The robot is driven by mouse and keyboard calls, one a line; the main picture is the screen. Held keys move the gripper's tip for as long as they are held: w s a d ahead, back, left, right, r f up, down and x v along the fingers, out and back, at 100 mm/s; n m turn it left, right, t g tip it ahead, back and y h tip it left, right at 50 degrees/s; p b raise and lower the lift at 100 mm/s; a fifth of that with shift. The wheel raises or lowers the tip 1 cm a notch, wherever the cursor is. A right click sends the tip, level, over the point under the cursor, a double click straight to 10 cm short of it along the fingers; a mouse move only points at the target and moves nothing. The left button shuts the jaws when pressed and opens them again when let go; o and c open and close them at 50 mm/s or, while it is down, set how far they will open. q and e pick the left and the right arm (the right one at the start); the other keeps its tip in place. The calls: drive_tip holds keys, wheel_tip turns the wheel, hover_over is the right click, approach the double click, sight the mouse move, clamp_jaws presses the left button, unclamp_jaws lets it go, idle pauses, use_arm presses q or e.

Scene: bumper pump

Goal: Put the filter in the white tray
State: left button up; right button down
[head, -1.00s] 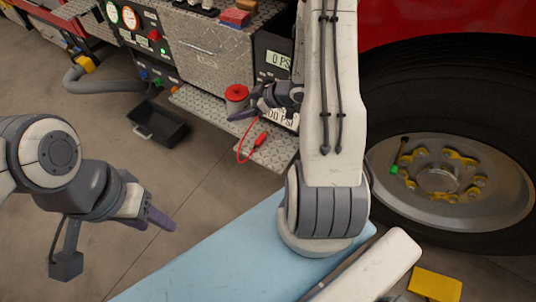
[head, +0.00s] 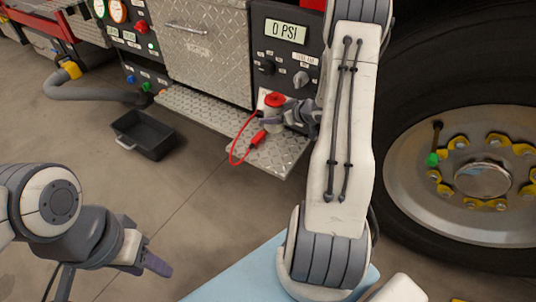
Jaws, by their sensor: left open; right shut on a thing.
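I see no white tray in this view.
A black tray (head: 152,147) is on the floor. A light blue surface (head: 240,277) lies below. A large wheel (head: 470,175) stands right. The floor between is clear.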

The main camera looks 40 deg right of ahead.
drive_tip(key=shift+d+f+b, duration=0.25)
drive_tip(key=shift+f+b, duration=0.1)
drive_tip(key=shift+f, duration=0.4)
wheel_tip(320, 180, down, 9)
drive_tip(key=b, duration=0.4)
drive_tip(key=shift+r, duration=0.1)
unclamp_jaws()
drive_tip(key=shift+f, duration=0.2)
